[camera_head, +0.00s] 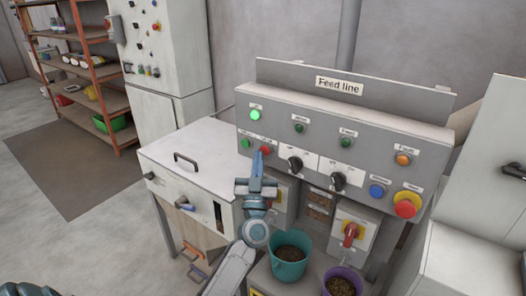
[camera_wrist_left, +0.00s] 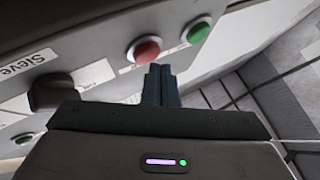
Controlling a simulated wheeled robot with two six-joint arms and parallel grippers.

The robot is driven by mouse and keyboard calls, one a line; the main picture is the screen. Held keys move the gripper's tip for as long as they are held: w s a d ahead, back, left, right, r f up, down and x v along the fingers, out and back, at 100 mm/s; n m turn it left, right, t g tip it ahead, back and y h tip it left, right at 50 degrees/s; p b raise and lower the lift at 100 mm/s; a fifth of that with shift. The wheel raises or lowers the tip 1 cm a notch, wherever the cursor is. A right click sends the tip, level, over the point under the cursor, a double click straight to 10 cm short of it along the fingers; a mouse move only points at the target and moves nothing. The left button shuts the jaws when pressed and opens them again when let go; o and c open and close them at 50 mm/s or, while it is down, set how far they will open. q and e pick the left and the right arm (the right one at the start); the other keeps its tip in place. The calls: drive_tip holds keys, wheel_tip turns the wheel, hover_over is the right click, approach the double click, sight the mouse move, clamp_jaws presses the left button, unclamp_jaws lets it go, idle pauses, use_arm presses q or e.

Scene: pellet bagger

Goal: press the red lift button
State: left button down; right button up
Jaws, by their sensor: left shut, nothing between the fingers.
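A red button (camera_head: 265,149) sits at the lower left of the grey panel, just right of a green button (camera_head: 246,143). In the left wrist view the red button (camera_wrist_left: 145,50) and the green button (camera_wrist_left: 197,31) show clearly. My left gripper (camera_head: 257,158) is shut and empty, its fingers pointing up at the panel beside the red button. In the left wrist view its closed fingertips (camera_wrist_left: 160,70) lie just below and right of the red button. I cannot tell whether they touch it. The label above the buttons is too small to read.
The "Feed line" panel (camera_head: 340,120) also carries black knobs (camera_head: 295,164), a blue button (camera_head: 377,191) and a red-and-yellow stop button (camera_head: 407,204). Below stand a teal bucket (camera_head: 289,270) and a purple bucket (camera_head: 343,281). A white lidded cabinet (camera_head: 190,150) is at the left.

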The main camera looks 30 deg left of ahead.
use_arm(q)
drive_tip(key=shift+w, duration=0.4)
idle(0.6)
drive_tip(key=shift+s+p, duration=0.65)
drive_tip(key=shift+s, duration=0.15)
drive_tip(key=s+p, duration=0.1)
drive_tip(key=s, duration=0.1)
drive_tip(key=s+p, duration=0.1)
drive_tip(key=s, duration=0.1)
drive_tip(key=s+p, duration=0.1)
drive_tip(key=s, duration=0.1)
drive_tip(key=shift+a, duration=0.25)
drive_tip(key=shift+w, duration=0.1)
